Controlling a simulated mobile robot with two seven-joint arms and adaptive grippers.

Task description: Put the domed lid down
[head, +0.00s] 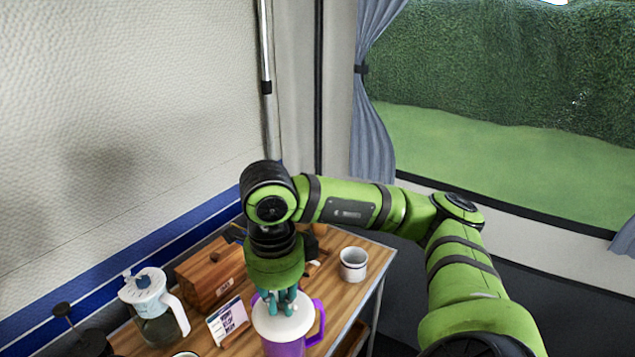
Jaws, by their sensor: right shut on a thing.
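The white domed lid (283,322) is at the bottom middle of the head view, under my right gripper (281,302). My right gripper points down and its teal fingers are shut on the top of the lid. The lid's knob is hidden by the fingers. The lid is over the mouth of a purple jug (284,349) with a purple handle on its right side. I cannot tell whether the lid rests on the rim or is held just above it. My left gripper is not in view.
The wooden table (333,285) has a white mug (353,264) to the right. A wooden box (212,274), a glass coffee pot (160,310) and a small printed card (228,320) stand to the left. Bare tabletop shows between the jug and the mug.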

